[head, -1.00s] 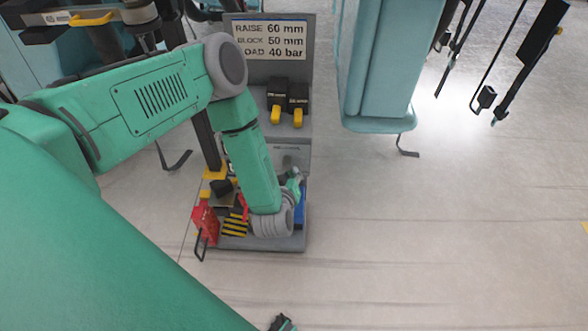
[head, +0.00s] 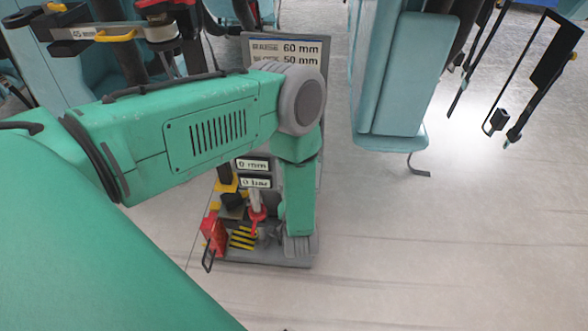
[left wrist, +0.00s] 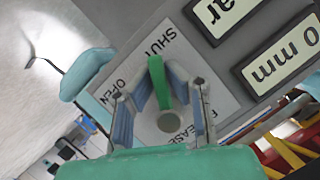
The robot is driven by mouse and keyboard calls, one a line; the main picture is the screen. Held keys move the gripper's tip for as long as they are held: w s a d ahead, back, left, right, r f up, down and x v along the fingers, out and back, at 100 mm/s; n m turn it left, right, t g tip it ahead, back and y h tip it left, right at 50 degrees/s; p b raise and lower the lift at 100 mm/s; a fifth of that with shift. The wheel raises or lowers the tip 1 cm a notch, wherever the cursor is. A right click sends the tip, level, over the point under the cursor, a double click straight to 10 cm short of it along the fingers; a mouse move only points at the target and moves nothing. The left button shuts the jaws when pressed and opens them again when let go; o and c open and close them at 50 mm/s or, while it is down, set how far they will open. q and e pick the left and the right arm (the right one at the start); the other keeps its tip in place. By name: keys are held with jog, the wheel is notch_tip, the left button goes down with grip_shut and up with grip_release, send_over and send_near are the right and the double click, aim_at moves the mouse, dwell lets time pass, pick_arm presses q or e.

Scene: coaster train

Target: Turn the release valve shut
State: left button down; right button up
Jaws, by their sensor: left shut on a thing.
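The release valve's green lever (left wrist: 156,68) stands over a pale label plate (left wrist: 222,90) in the left wrist view. The plate reads SHUT above the lever's far end, OPEN to its left and RELEASE below. A round grey hub (left wrist: 170,122) is at the lever's near end. The lever's far end lies close to the word SHUT. My left gripper (left wrist: 162,86) is shut on the lever, with a blue-padded finger on each side. In the head view my arm hides the valve and gripper. My right gripper is not in view.
The grey stand's sign (head: 285,50) is partly covered by my arm. Readouts show 0 mm (head: 252,165) and 0 bar (head: 255,183). A red jack-like part (head: 213,232) sits on the base. A teal seat (head: 400,80) stands right.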

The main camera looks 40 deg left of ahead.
pick_arm(q)
jog(key=shift+s+a+f+m+y+b, duration=0.15)
jog(key=shift+s+m+y+b, duration=0.15)
jog(key=shift+s+m+y, duration=0.45)
jog(key=shift+w+m+h, duration=0.2)
jog(key=shift+m+h, duration=0.05)
jog(key=shift+a, duration=0.1)
jog(key=c, duration=1.6)
grip_release()
jog(key=shift+r, duration=0.35)
jog(key=shift+w, duration=0.1)
jog(key=v, duration=1.2)
jog(key=shift+w+d, duration=0.1)
jog(key=shift+d, duration=0.1)
